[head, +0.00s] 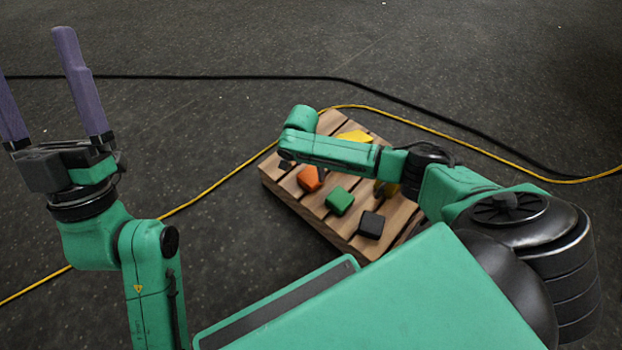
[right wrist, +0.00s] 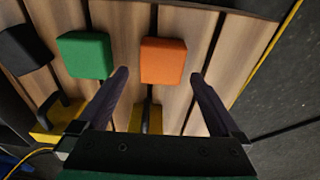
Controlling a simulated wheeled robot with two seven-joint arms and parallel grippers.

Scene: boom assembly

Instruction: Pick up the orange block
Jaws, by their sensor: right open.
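The orange block (head: 309,179) sits on a wooden pallet (head: 340,240), left of the green block. In the right wrist view the orange block (right wrist: 163,61) lies just ahead of my right gripper (right wrist: 159,75). Its two purple fingers are spread apart, one toward each side of the block, with nothing held. In the head view my right arm reaches over the pallet and its fingers are mostly hidden by the wrist. My left gripper (head: 35,80) is raised at the far left, fingers pointing up, open and empty; its outer finger is partly cut off.
A green block (head: 339,201) and a black block (head: 371,225) sit near the orange one. Yellow pieces (head: 355,136) lie on the pallet, partly behind my right arm. A yellow cable (head: 222,180) and a black cable (head: 230,77) run over the dark floor.

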